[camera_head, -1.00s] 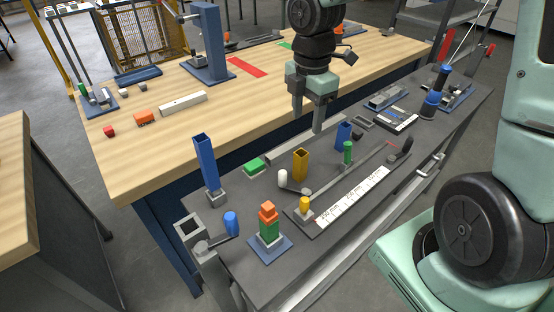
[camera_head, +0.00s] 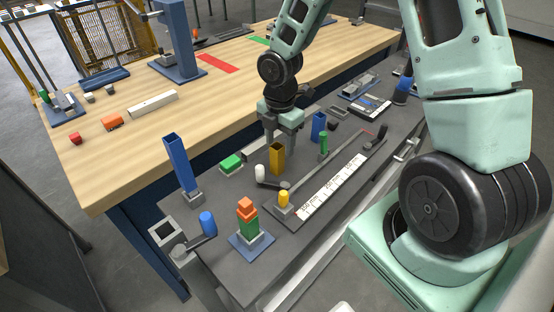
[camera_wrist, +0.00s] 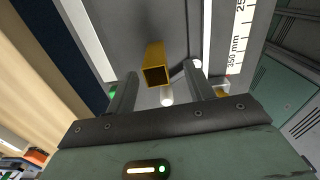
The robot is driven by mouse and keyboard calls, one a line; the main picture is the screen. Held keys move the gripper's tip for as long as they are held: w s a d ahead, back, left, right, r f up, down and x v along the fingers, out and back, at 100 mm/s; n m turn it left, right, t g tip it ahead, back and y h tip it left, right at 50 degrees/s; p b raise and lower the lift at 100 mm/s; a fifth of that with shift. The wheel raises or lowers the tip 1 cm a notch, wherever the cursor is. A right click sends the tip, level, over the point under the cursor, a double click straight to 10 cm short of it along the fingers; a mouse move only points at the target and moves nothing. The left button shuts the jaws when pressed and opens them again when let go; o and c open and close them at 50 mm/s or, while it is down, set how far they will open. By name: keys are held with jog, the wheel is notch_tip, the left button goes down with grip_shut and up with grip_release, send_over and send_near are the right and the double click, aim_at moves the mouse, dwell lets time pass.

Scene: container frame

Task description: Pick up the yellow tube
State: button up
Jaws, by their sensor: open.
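The yellow tube (camera_head: 277,160) is a square, hollow, upright tube on the dark grey bench. In the wrist view the yellow tube (camera_wrist: 154,58) shows its open end toward the camera and appears between the two fingertips. My gripper (camera_head: 280,138) is open and empty, pointing down just above or behind the tube's top. Its fingers (camera_wrist: 161,73) lie on either side of the tube in the wrist view, with gaps at both sides. The head view does not show clearly whether the fingertips are below the tube's rim.
A blue tube (camera_head: 318,127) and green cylinder (camera_head: 323,145) are to the right. A green block (camera_head: 231,162) and a tall blue tube (camera_head: 179,163) are left. A ruler (camera_head: 333,186) lies on the right.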

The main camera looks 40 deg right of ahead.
aim_at(277, 154)
jog(key=f, duration=0.5)
jog(key=shift+w+a+f, duration=0.1)
jog(key=shift+w+a, duration=0.15)
jog(key=c, duration=1.1)
